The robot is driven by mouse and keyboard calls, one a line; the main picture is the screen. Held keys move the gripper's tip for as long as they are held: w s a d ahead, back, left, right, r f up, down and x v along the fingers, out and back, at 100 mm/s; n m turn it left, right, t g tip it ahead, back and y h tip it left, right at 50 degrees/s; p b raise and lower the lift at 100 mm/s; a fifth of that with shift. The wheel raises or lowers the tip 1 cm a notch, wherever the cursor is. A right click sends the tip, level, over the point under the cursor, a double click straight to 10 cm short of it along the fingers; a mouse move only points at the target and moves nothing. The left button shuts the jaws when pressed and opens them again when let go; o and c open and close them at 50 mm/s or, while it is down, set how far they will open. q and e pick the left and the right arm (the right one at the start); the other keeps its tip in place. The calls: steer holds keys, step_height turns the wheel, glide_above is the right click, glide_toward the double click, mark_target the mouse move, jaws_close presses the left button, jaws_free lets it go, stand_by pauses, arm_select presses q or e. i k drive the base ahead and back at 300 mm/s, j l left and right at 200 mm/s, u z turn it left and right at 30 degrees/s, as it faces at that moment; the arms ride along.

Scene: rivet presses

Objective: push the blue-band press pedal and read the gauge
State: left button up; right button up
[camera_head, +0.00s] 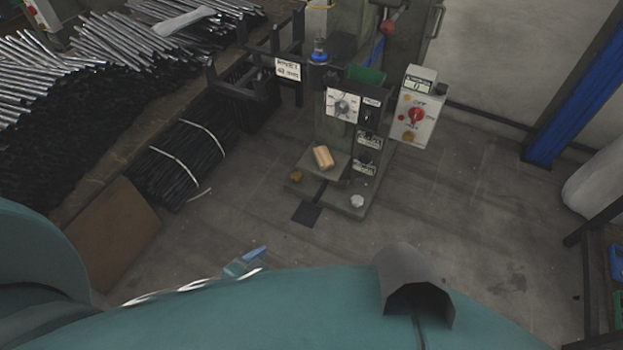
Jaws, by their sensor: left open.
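A grey-green press (345,180) stands on the floor right of centre. A white square dial gauge (343,105) is on its front; its reading is too small to tell. A blue part (319,50) shows near its top left; I cannot tell whether it is the blue band. A dark flat plate (306,213), which looks like the pedal, lies low at the front of its base. My left gripper (253,263) is open, small and partly hidden behind my teal arm. It is nearer than the plate, to its lower left, apart from it. My right gripper is not in view.
A white control box (414,110) with a red knob is on the press's right. A wooden block (323,157) rests on its low ledge. Bundled black rods (180,160) and a brown board (112,235) lie left. Floor is open to the right, before a blue post (575,105).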

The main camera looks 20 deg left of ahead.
mark_target(306, 214)
steer(key=k+l+u, duration=0.4)
steer(key=u, duration=0.2)
steer(key=i+j, duration=0.95)
steer(key=j, duration=0.15)
steer(key=i, duration=0.9)
steer(key=j+u, duration=0.05)
